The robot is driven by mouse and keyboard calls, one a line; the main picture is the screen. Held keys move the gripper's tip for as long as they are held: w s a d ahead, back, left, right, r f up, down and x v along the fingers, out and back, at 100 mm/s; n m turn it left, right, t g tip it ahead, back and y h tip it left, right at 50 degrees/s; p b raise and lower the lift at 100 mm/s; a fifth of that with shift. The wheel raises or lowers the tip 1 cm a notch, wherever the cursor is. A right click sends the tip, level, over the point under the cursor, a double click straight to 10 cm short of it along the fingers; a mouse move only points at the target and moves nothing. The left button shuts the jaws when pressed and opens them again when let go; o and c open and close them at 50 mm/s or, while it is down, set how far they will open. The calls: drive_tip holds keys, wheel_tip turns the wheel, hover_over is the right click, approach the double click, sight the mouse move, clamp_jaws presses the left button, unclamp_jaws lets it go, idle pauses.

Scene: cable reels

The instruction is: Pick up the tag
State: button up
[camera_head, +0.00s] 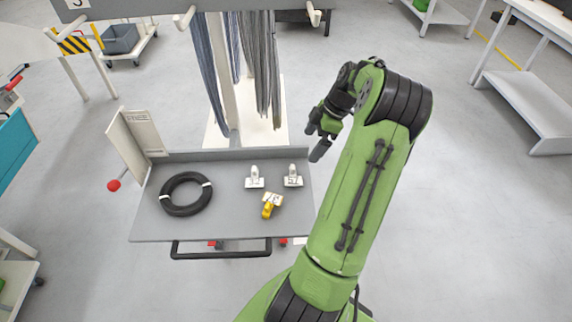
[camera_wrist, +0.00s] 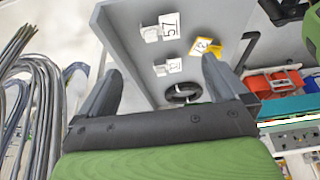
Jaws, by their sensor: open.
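Three tags stand on the grey tray of a cart (camera_head: 225,226). A white tag (camera_head: 254,178) is in the middle and a white tag marked 57 (camera_head: 293,177) is on the right. A yellow tag with a white label (camera_head: 269,208) is nearer the front. In the wrist view I see the 57 tag (camera_wrist: 168,26), the other white tag (camera_wrist: 172,67) and the yellow tag (camera_wrist: 217,50). My gripper (camera_head: 316,141) is open and empty, raised off the tray's back right corner, apart from all tags. Its fingers also show in the wrist view (camera_wrist: 163,72).
A black cable coil (camera_head: 164,200) lies on the left of the tray. Grey cables (camera_head: 262,70) hang from a rack behind it. An upright board (camera_head: 136,133) stands at the tray's left edge. Floor to the right is clear up to a grey shelf (camera_head: 520,100).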

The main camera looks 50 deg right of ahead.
sight(291, 175)
drive_tip(key=b+x, duration=0.3)
drive_tip(key=x, duration=1.1)
drive_tip(key=shift+f, duration=0.25)
drive_tip(key=shift+r, duration=0.1)
drive_tip(key=c, duration=0.9)
wheel_tip(291, 175, up, 10)
drive_tip(key=shift+r+p, duration=0.1)
drive_tip(key=shift+p, duration=1.05)
